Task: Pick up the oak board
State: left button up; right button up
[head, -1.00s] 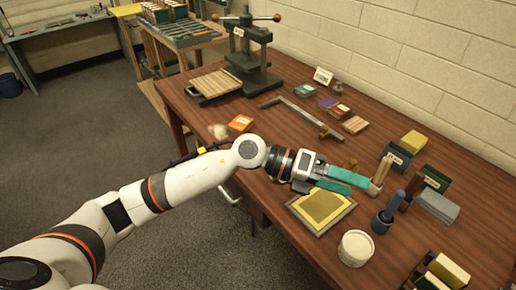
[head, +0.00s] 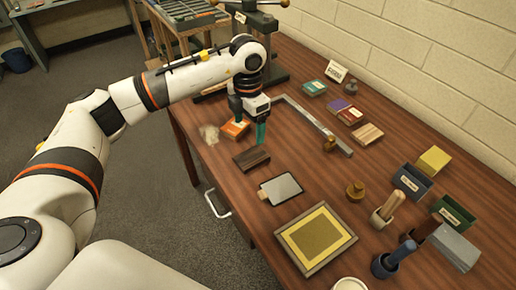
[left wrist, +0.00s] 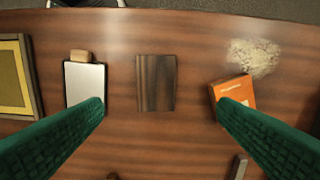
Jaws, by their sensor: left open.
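A small dark brown wood-grained board (head: 251,158) lies flat on the table near its front edge. In the left wrist view the board (left wrist: 156,82) sits midway between the two green fingers, whole and uncovered. A lighter tan wooden block (head: 367,133) lies farther right; I cannot tell for certain which is oak. My left gripper (head: 248,122) points down, open and empty, just behind the dark board in the head view and apart from it. It also shows in the left wrist view (left wrist: 160,102). My right gripper is not in view.
An orange box (head: 235,129) lies close to the left fingers. A grey-faced plate (head: 281,189) and a framed yellow panel (head: 343,238) lie to the right. A metal square (head: 300,112) lies behind. Pale crumbs (head: 209,134) lie near the table's edge.

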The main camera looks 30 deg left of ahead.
aim_at(248, 159)
pick_arm(q)
jog(key=shift+s+f+p, duration=0.2)
jog(key=shift+s+f, duration=0.2)
jog(key=shift+f, duration=0.25)
jog(key=shift+s+f+p, duration=0.2)
jog(key=shift+s+f, duration=0.2)
jog(key=shift+f, duration=0.2)
jog(key=shift+w+f, duration=0.2)
jog(key=shift+f, duration=1)
jog(key=shift+w+f, duration=0.1)
jog(key=shift+f, duration=0.2)
jog(key=shift+f+p, duration=0.85)
jog(key=shift+s+f+p, duration=0.2)
jog(key=shift+f+p, duration=0.1)
jog(key=shift+f, duration=1.4)
jog(key=c, duration=1.1)
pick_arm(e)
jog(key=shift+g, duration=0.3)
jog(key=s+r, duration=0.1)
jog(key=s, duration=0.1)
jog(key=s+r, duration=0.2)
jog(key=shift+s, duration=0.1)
